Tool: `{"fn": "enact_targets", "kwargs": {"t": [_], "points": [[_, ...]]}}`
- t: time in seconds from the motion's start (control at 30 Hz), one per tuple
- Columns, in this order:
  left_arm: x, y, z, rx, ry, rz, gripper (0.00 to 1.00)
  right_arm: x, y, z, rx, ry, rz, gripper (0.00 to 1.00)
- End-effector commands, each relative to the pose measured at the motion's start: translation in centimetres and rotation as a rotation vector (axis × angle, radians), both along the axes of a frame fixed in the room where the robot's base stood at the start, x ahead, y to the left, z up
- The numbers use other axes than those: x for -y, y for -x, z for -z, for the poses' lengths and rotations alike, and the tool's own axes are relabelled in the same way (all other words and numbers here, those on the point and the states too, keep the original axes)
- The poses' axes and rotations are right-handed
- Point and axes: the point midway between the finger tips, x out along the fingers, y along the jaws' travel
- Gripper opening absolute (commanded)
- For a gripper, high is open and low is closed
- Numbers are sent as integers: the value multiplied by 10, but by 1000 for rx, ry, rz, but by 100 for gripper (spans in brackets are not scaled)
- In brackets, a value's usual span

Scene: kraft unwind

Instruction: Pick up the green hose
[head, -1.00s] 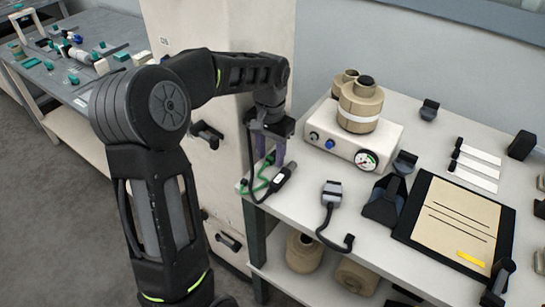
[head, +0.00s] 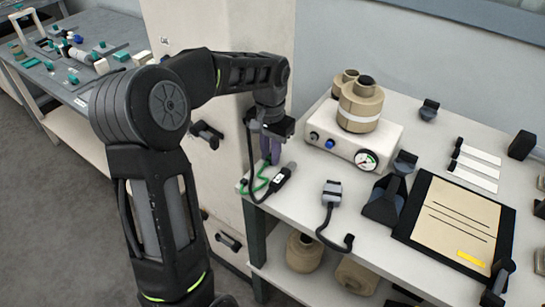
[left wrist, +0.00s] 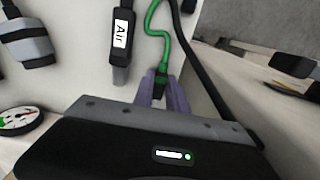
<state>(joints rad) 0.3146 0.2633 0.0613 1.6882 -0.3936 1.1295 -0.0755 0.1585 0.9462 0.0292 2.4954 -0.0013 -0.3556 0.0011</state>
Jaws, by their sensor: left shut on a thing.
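The green hose (head: 263,181) lies in a loose curve at the left front corner of the white table. In the left wrist view the green hose (left wrist: 167,43) runs down to a dark end piece between the purple fingers. My left gripper (head: 269,160) points down over this corner, its fingers shut on the hose's end. The left wrist view shows the same fingers (left wrist: 161,88) on either side of the end piece. Whether the hose is clear of the tabletop cannot be told. My right gripper is not in view.
A dark connector (left wrist: 122,45) labelled "Air" lies close beside the hose. Another grey-headed connector (head: 332,190) lies to the right. A white gauge box (head: 345,140) stands behind. A pale cabinet (head: 215,110) is close on the left. A clipboard (head: 453,222) lies at right.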

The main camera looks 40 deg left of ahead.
Motion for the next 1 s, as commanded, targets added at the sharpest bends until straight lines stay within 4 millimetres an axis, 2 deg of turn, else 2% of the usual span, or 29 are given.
{"fn": "enact_targets", "kwargs": {"t": [0.57,0.77,1.0], "points": [[4,-1,-6,2,0,1,0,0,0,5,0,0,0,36],[4,-1,-27,4,-1,0,0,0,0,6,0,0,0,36],[4,-1,-64,5,-1,0,0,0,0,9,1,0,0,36]]}}
